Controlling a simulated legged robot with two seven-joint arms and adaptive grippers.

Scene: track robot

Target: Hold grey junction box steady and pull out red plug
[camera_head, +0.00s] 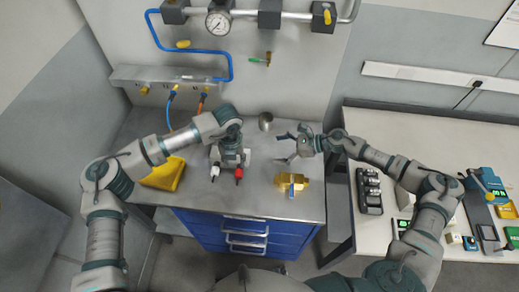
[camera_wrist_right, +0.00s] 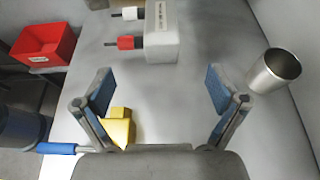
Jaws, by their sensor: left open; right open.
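The grey junction box (camera_wrist_right: 164,32) shows in the right wrist view, with a red plug (camera_wrist_right: 130,42) and a white plug (camera_wrist_right: 130,14) on its left side. In the head view the red plug (camera_head: 239,174) and white plug (camera_head: 214,172) point toward me, and the box behind them is largely hidden by my left gripper (camera_head: 231,157). My left gripper is open and right over the box; I cannot tell whether it touches it. My right gripper (camera_head: 283,148) is open and empty, to the right of the box and apart from it. Its spread fingers (camera_wrist_right: 160,88) show in the right wrist view.
A metal cup (camera_head: 265,121) stands behind. A yellow bin (camera_head: 166,174) is left of the box. The bench between box and right gripper is clear.

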